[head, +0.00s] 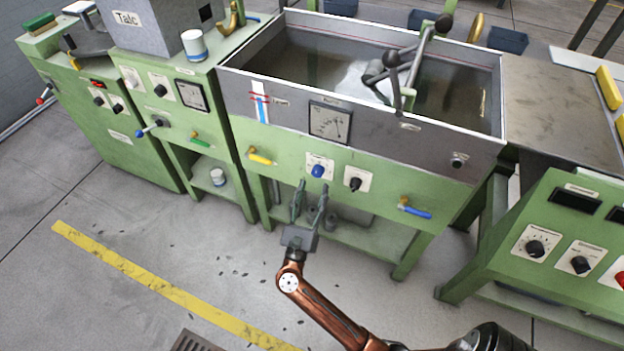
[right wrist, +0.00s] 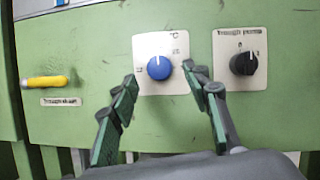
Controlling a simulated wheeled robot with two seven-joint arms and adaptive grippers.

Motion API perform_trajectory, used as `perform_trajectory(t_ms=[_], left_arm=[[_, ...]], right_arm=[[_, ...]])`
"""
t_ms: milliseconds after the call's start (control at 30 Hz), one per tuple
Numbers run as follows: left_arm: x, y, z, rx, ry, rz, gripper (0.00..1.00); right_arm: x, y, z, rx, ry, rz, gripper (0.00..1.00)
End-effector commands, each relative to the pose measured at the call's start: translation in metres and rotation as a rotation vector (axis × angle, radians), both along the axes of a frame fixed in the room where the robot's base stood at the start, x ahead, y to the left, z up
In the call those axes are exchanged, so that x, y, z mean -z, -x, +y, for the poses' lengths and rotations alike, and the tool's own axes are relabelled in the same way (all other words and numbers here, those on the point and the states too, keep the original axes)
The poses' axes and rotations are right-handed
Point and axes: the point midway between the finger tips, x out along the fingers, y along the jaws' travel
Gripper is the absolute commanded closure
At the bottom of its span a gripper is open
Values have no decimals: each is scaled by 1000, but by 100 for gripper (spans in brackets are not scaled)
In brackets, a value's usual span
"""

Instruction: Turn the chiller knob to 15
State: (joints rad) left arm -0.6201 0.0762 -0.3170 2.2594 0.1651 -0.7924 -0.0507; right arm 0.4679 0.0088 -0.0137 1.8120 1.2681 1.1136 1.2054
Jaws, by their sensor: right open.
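The blue knob (head: 318,171) sits on a white plate on the green front of the water trough, below a square gauge. In the right wrist view the blue knob (right wrist: 159,68) has its white pointer mark near the top, with a °C label above; the small scale numbers are too blurred to read. My right gripper (head: 311,186) is open and empty, just below and in front of the blue knob. In the right wrist view its green-padded fingers (right wrist: 160,80) stand apart on either side of the knob's lower part, with no visible contact. My left gripper is out of view.
A black knob (right wrist: 243,64) on its own plate is close to the right of my right finger. A yellow-handled valve (head: 261,157) is to the left and a blue-handled valve (head: 414,209) to the right.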

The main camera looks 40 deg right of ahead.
Motion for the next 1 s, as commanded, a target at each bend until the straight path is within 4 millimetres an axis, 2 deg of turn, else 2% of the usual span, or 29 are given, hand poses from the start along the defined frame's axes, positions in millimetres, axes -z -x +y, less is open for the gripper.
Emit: perform_trajectory(t_ms=[233, 633, 1000], left_arm=[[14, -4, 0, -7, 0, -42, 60], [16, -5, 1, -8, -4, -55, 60], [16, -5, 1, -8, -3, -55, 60]], right_arm=[[-10, -15, -26, 0, 2, 2, 56], [-14, -19, -32, -1, 2, 3, 57], [-14, -19, -32, -1, 3, 4, 83]])
